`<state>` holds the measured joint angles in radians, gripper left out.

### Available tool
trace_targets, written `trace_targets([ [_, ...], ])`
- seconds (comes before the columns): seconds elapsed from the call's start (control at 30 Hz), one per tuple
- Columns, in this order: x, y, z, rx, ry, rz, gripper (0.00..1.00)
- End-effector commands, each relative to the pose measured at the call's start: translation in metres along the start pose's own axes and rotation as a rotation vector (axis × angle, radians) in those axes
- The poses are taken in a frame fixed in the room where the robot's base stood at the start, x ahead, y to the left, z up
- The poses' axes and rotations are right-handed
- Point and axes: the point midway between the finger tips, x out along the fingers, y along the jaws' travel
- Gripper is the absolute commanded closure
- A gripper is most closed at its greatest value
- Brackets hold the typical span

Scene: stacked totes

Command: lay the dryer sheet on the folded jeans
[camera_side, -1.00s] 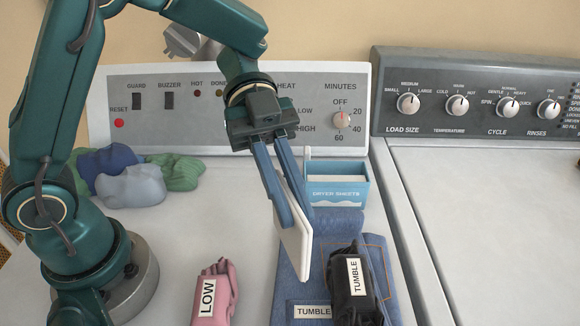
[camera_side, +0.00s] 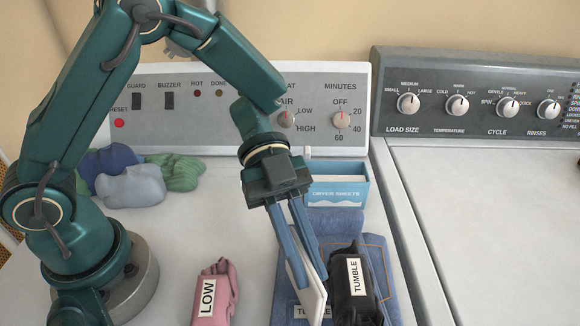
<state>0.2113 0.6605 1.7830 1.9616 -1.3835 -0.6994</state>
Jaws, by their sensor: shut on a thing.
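My gripper (camera_side: 302,246) points down with its blue fingers shut on a white dryer sheet (camera_side: 309,290). The sheet is held on edge, tilted, over the left part of the folded jeans (camera_side: 345,222). I cannot tell whether its lower edge touches the jeans. The jeans are blue denim with a TUMBLE label (camera_side: 298,312), now partly hidden by the sheet. A dark folded garment (camera_side: 352,306) with its own TUMBLE label lies on the right part of the jeans, close beside the sheet.
A blue dryer sheets box (camera_side: 345,190) stands behind the jeans. A pink garment (camera_side: 217,290) labelled LOW lies to the left. Several rolled cloths (camera_side: 135,185) lie at the back left. The white top between them is clear. A control panel (camera_side: 115,100) rises behind.

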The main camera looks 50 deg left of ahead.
Motion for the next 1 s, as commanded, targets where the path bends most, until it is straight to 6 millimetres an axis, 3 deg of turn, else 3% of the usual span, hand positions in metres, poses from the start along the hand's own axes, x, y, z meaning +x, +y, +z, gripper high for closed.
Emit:
trace_targets([
  [0.03,0.001,0.0,0.002,-0.001,0.0,0.0,1.0],
  [0.1,0.001,0.0,0.002,0.001,0.0,-0.001,0.68],
  [0.13,0.001,0.0,0.002,0.001,0.0,-0.001,0.57],
  [0.57,-0.004,-0.001,-0.002,0.001,0.0,-0.003,0.57],
  [1.0,-0.09,-0.001,-0.001,0.002,-0.001,-0.007,0.57],
])
